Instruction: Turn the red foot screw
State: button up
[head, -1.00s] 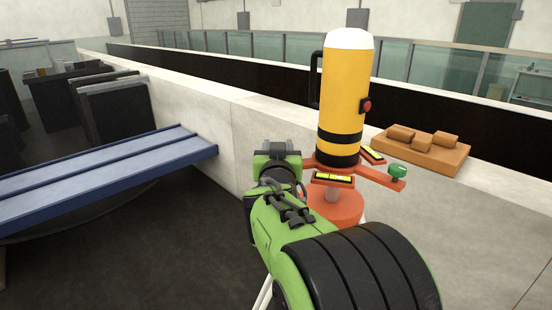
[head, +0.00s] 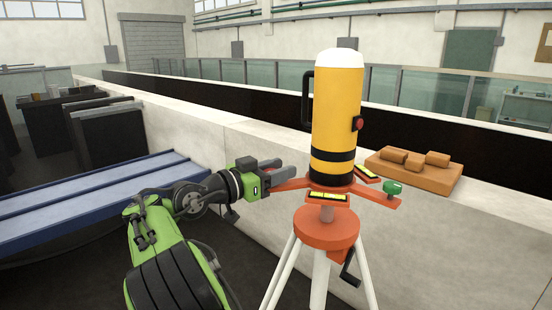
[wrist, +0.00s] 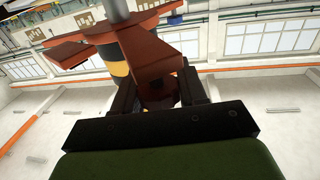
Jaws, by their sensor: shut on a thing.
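A yellow cylindrical instrument (head: 338,115) with a white top stands upright on an orange-red three-armed base with level vials (head: 328,197). The right arm of the base carries a green foot screw (head: 393,187). My gripper (head: 275,172) reaches in from the left to the end of the left arm (head: 293,184). In the head view its fingers hide the red foot screw there. In the wrist view the dark jaws are shut on a shadowed red-brown piece (wrist: 157,93), the red foot screw, under the base arm (wrist: 150,52). The screw's turn angle cannot be told.
The base stands on an orange tripod head (head: 326,231) with white legs (head: 319,280) and a black crank (head: 350,270). A pale wall (head: 270,145) runs behind. An orange tray with blocks (head: 415,175) rests on its top. A blue beam (head: 90,195) lies left.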

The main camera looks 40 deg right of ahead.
jog(key=m+g+p, duration=0.1)
jog(key=g+p, duration=0.1)
jog(key=p, duration=0.1)
jog(key=r+m+g+p, duration=0.1)
jog(key=p, duration=0.2)
jog(key=shift+s+r+g+y, duration=0.1)
jog(key=shift+s+g+y, duration=0.05)
jog(key=shift+g+y, duration=0.2)
jog(key=m+g+p, duration=0.1)
jog(key=p, duration=0.2)
jog(key=m+g+y+p, duration=0.1)
jog(key=g+p, duration=0.1)
jog(key=p, duration=0.1)
jog(key=m+g+y+p, duration=0.1)
jog(key=p, duration=0.2)
jog(key=shift+s+a+r+p, duration=0.1)
jog(key=shift+s+p, duration=0.15)
jog(key=shift+p, duration=0.15)
jog(key=m+g+y+p, duration=0.1)
jog(key=p, duration=0.1)
jog(key=m+g+y+p, duration=0.1)
jog(key=shift+s+a+f+g+p, duration=0.1)
jog(key=shift+s+f+g+p, duration=0.05)
jog(key=shift+f+g+p, duration=0.25)
jog(key=shift+s+a+f+m+g+y+p, duration=0.1)
jog(key=shift+f+m+g+y+p, duration=0.15)
jog(key=shift+m+g+y, duration=0.6)
jog(key=shift+s+a+f+m+g+y+p, duration=0.15)
jog(key=shift+m+g+y, duration=0.35)
jog(key=shift+m+y, duration=0.5)
